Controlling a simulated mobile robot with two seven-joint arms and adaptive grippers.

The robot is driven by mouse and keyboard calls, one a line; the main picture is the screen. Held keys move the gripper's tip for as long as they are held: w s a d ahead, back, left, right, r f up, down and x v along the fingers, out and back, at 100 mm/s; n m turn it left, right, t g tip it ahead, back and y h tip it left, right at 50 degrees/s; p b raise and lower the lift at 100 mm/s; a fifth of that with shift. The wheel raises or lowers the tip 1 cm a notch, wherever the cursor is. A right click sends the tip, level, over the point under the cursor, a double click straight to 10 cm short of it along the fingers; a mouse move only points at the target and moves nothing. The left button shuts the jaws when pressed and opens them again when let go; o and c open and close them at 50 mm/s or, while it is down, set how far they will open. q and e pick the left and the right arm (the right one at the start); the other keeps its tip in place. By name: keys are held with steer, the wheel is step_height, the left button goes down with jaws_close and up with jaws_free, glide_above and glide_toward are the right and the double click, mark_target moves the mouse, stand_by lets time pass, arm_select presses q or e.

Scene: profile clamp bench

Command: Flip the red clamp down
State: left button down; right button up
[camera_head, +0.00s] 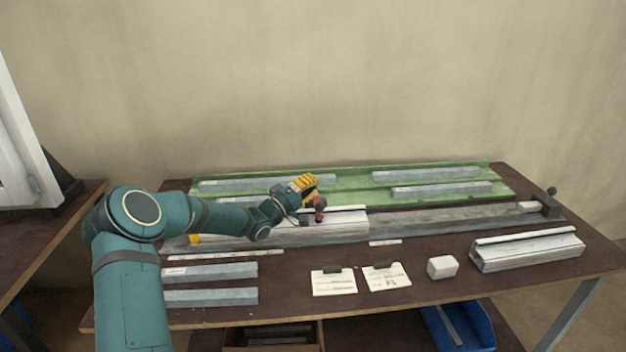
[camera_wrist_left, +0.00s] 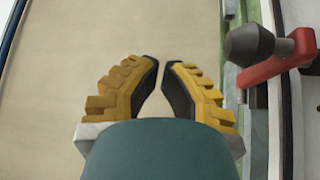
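The red clamp (camera_head: 319,203) stands on the pale profile in the middle of the bench, with dark round knobs beside it. In the left wrist view its red arm (camera_wrist_left: 280,65) and dark knob (camera_wrist_left: 250,45) lie at the right edge; the rest is cut off. My left gripper (camera_head: 305,184), with yellow fingers, is just above and left of the clamp in the head view. In the left wrist view the fingers of this gripper (camera_wrist_left: 160,66) have a narrow gap with nothing between them. The clamp is outside the fingers, apart from them. My right gripper is not in view.
A green tray (camera_head: 345,183) with grey bars lies at the back. A long rail (camera_head: 450,218) runs right to a dark end stop (camera_head: 549,206). A second pale profile (camera_head: 528,250), a white block (camera_head: 442,267) and paper cards (camera_head: 386,277) lie in front.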

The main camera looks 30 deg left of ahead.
mark_target(318, 206)
arm_select(q)
steer(key=shift+s+d+f+b, duration=0.2)
steer(key=shift+s+d+f, duration=0.1)
steer(key=shift+s+f, duration=0.3)
steer(key=shift+s+d+f+b, duration=0.15)
steer(key=shift+s+d+f, duration=0.2)
steer(key=shift+f, duration=0.4)
steer(key=shift+s+d+f+b, duration=0.25)
steer(key=shift+s+f, duration=0.25)
steer(key=shift+f, duration=0.15)
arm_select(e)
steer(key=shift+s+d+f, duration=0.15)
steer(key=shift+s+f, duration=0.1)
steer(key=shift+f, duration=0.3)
arm_select(q)
steer(key=shift+d, duration=0.1)
